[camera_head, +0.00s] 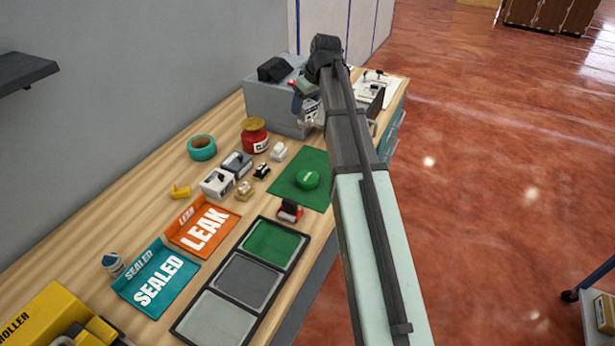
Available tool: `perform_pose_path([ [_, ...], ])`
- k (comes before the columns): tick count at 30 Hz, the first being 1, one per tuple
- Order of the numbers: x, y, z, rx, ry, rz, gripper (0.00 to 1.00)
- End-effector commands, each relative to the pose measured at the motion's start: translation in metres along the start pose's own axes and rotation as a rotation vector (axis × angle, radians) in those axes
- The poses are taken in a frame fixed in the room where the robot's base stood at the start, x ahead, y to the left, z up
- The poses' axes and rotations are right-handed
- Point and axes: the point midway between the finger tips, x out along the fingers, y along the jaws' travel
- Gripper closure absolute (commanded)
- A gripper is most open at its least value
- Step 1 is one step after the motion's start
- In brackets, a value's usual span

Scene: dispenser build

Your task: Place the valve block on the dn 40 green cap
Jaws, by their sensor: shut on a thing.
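A round green cap (307,179) lies on a green mat (288,194) near the table's right edge. I take it as the dn 40 cap; its marking is too small to read. My gripper (308,115) hangs from the arm's far end, beside the grey box and beyond the cap, apart from it. It is shut on a small pale thing with dark parts, partly hidden by the gripper and arm. I cannot make out for certain whether this is the valve block. Nothing stands on the cap.
A grey box (262,105) stands behind the mat. Left of the mat are a red jar (255,138), teal tape (202,147) and several small parts. An orange LEAK tray (203,226), a teal SEALED tray (157,281) and a three-part tray (235,317) lie nearer.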

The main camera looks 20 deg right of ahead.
Motion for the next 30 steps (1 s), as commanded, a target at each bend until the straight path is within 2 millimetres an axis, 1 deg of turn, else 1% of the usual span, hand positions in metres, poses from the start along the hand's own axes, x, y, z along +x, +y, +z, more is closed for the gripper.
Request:
perform_pose_path([
  [1, -0.006, -0.01, 0.023, -0.007, 0.003, -0.003, 0.91],
  [2, -0.009, -0.015, 0.031, -0.016, 0.003, -0.007, 0.91],
  [6, -0.013, -0.046, 0.063, -0.088, 0.002, -0.037, 0.91],
  [9, -0.013, -0.064, 0.082, -0.159, 0.002, -0.066, 0.91],
  [15, -0.014, -0.071, 0.087, -0.284, 0.002, -0.117, 0.91],
  [20, -0.011, -0.072, 0.088, -0.321, 0.002, -0.133, 0.91],
  [26, 0.005, -0.073, 0.096, -0.326, 0.001, -0.136, 0.91],
  [30, 0.023, -0.073, 0.104, -0.324, 0.001, -0.136, 0.91],
])
